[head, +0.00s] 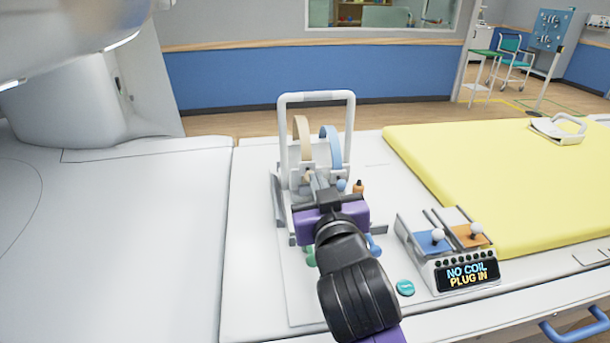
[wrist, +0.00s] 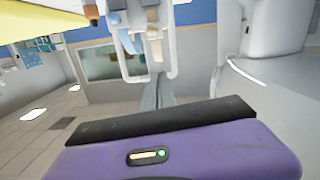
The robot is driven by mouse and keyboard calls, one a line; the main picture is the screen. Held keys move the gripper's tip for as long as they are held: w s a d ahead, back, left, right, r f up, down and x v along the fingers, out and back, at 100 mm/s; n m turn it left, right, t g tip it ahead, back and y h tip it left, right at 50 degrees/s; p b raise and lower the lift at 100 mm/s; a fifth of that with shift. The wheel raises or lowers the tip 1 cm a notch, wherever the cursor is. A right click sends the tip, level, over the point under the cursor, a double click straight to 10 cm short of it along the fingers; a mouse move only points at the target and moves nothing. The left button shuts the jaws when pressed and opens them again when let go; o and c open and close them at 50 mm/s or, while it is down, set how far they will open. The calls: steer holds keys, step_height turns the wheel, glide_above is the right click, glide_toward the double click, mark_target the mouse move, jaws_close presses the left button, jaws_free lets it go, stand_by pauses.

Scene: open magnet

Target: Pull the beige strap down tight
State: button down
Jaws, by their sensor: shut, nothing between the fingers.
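The beige strap (head: 301,130) arches up on the left side inside a white upright frame (head: 317,97) on the table. In the wrist view the beige strap (wrist: 155,47) shows near the top, beyond my fingers. My gripper (head: 316,178) is in front of the frame, low between the two straps, with its fingers shut and empty. The fingers (wrist: 157,88) also show in the wrist view, pointing toward the frame. My purple gripper body and dark wrist hide the lower front of the fixture. I cannot tell whether the fingertips touch the strap.
A blue strap (head: 334,148) arches to the right of the beige one. An orange-capped item (head: 358,187) stands right of the frame. A yellow mat (head: 490,185) covers the table's right; the white surface at left is clear.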

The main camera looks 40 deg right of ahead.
steer(key=w+d+f+p, duration=0.1)
steer(key=w+d+f, duration=0.3)
steer(key=w+d, duration=0.2)
steer(key=shift+w+d+f, duration=0.35)
steer(key=shift+w, duration=0.85)
steer(key=shift+f+b, duration=1.4)
steer(key=shift+f, duration=0.85)
